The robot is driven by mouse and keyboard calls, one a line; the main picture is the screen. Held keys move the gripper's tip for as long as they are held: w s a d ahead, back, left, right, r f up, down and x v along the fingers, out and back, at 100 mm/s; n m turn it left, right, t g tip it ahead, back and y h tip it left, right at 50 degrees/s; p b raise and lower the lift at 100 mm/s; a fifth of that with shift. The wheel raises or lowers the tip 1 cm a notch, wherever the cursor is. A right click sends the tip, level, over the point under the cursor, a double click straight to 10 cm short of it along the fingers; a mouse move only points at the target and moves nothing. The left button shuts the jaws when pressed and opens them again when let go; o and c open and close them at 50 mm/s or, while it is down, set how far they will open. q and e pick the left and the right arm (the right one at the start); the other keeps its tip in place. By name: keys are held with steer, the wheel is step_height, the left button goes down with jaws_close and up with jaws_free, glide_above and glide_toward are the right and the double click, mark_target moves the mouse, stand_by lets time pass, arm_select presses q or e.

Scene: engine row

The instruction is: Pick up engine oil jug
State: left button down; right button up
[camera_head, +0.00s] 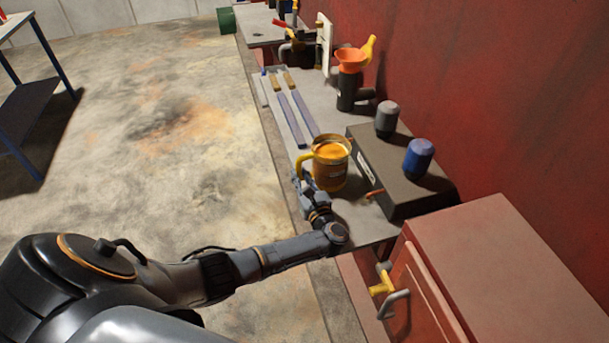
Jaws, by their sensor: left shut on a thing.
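The engine oil jug (331,172) is a yellow-orange jug with an open top, a dark label and a yellow handle on its left side. It looks upright at the near part of the grey bench (352,210); whether its base touches the bench I cannot tell. My left gripper (302,182) is at the jug's handle side and is shut on it, at the lower part of the handle. The fingertips are partly hidden by my wrist. My right gripper is not in view.
A dark box (405,198) bearing a grey filter (386,119) and a blue filter (418,158) stands close right of the jug. Files (292,117) lie behind it. A dark bottle with an orange funnel (350,60) stands farther back. A red cabinet (500,265) is at near right.

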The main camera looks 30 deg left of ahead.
arm_select(q)
steer(key=shift+r, duration=0.25)
steer(key=shift+r+b, duration=0.3)
steer(key=shift+r, duration=0.65)
steer(key=s+a+r+b, duration=0.2)
steer(key=s+r, duration=0.8)
steer(key=s, duration=0.3)
steer(key=shift+s+r, duration=0.35)
